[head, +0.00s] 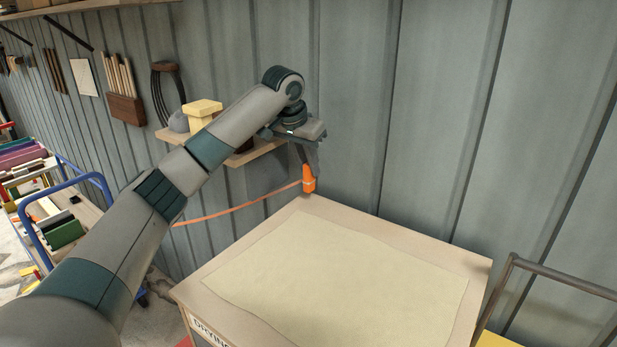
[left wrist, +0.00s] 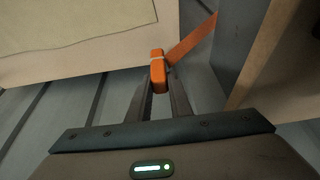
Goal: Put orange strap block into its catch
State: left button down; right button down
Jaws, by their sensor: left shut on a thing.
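The orange strap block (head: 309,180) is at the far left corner of the table, close to the wall. My left gripper (head: 308,170) points down and is shut on the block's upper part. In the left wrist view the orange block (left wrist: 157,72) sits between the fingertips (left wrist: 160,88). An orange strap (head: 235,208) runs from the block to the left, behind my left arm; it also shows in the left wrist view (left wrist: 190,42). I cannot make out the catch in either view. My right gripper is not in view.
The table (head: 455,262) carries a pale sheet (head: 340,270) and is otherwise clear. A corrugated wall (head: 440,110) stands close behind. A small wall shelf (head: 262,150) with a yellow object (head: 203,108) is behind my left arm. A blue-railed cart (head: 60,215) stands left, a grey rail (head: 510,285) right.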

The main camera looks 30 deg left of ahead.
aim_at(309, 177)
pick_arm(q)
jog(key=shift+f+p, duration=0.55)
jog(key=shift+p, duration=0.05)
jog(key=shift+f+p, duration=0.65)
jog(key=shift+f, duration=0.75)
jog(key=shift+f, duration=0.15)
jog(key=c, duration=1.6)
grip_release()
